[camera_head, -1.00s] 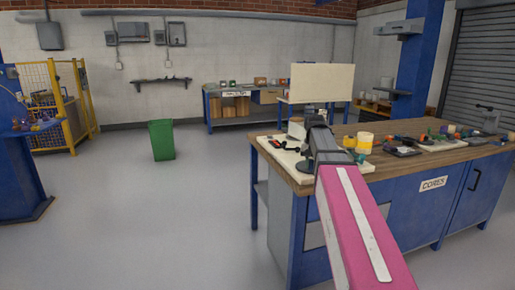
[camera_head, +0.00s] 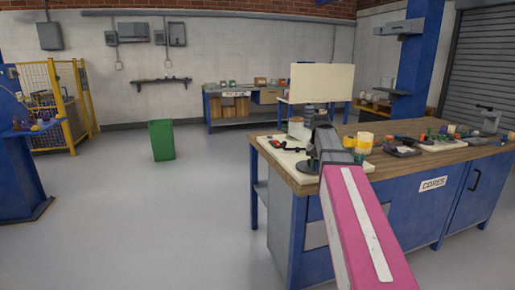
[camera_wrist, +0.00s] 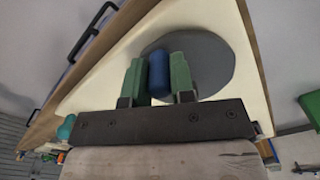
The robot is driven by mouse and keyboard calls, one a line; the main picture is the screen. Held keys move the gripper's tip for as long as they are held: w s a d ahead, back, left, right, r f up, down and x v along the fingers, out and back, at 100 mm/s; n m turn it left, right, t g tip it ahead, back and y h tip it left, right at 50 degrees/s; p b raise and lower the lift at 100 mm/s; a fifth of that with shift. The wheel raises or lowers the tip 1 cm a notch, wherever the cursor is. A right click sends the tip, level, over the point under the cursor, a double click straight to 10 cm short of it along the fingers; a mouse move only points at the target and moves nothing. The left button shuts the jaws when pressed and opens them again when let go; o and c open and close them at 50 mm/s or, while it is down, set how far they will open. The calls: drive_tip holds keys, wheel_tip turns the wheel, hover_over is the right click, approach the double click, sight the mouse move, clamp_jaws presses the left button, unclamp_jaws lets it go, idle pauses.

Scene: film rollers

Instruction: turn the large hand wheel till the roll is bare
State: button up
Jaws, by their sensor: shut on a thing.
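My gripper (camera_wrist: 157,66) has its green fingers closed on either side of a blue upright handle (camera_wrist: 158,74) in the wrist view. Behind the handle is a round grey disc (camera_wrist: 213,62), which looks like the large hand wheel. The disc lies over a cream board (camera_wrist: 104,93). In the head view my pink arm reaches to the left end of the workbench, and the dark disc (camera_head: 307,168) shows below the wrist. My fingers and the handle are hidden there. I cannot make out the roll behind my arm.
The wooden bench top (camera_head: 405,162) has yellow-and-white cylinders (camera_head: 364,143) just right of my wrist and several small parts farther right. A cream panel (camera_head: 322,83) stands behind. A green bin (camera_head: 161,140) is on the open floor at left.

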drive_tip(key=shift+w+d, duration=0.25)
drive_tip(key=shift+d, duration=0.25)
drive_tip(key=shift+w+d, duration=0.25)
drive_tip(key=shift+d, duration=0.2)
drive_tip(key=shift+w+d, duration=0.65)
drive_tip(key=shift+w, duration=0.2)
drive_tip(key=shift+w+d, duration=0.25)
drive_tip(key=shift+w, duration=0.85)
